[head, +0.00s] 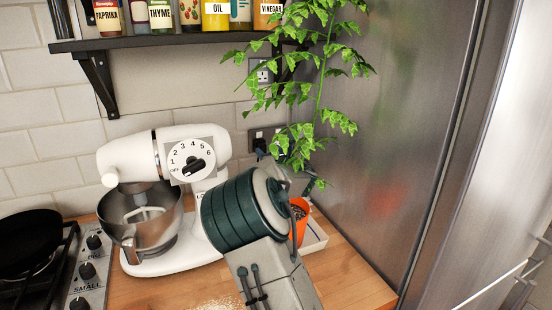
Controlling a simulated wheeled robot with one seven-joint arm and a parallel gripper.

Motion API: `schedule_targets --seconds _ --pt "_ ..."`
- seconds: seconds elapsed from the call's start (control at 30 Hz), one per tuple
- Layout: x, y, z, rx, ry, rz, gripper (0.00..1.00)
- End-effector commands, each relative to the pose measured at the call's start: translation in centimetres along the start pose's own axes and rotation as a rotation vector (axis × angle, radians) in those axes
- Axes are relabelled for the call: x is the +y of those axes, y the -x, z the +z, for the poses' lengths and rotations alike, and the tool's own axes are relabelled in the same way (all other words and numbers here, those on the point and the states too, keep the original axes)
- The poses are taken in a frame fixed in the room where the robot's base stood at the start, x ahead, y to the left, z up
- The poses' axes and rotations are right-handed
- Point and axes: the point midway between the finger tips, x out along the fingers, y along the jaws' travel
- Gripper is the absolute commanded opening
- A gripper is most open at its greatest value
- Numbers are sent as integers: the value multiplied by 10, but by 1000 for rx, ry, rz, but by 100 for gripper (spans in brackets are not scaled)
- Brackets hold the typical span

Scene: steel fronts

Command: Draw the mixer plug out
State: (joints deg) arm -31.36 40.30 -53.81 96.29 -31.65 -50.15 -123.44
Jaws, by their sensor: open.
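The white stand mixer (165,158), with a numbered dial and a steel bowl (140,218), stands on the wooden counter. A dark wall socket (278,141) is on the tiles behind it, and a black plug (258,136) appears to sit in it. The plug is small and partly hidden, and I cannot trace its cord. My gripper (284,165) is open, just below and in front of the socket, beyond my arm's dark green ringed part. I see no contact with the plug. My arm hides part of the counter and the mixer's right side.
A leafy plant (318,95) in an orange pot (299,215) stands close right of my gripper, its leaves hanging near the socket. A steel fridge (400,110) bounds the right. A shelf (170,40) with jars is above. A second socket (262,71) is higher up. A hob (40,265) is left.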

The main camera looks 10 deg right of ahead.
Motion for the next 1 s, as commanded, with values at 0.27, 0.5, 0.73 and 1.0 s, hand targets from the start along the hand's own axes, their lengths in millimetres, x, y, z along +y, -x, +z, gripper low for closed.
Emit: schedule_targets --seconds 0.27,0.5,0.73,1.0 --pt "-6 -23 -3 12 31 -10 51" --pt "-6 -55 -2 11 28 -11 51" --pt "-6 -70 -4 11 25 -10 51" --pt "-6 -72 -4 11 24 -11 51"
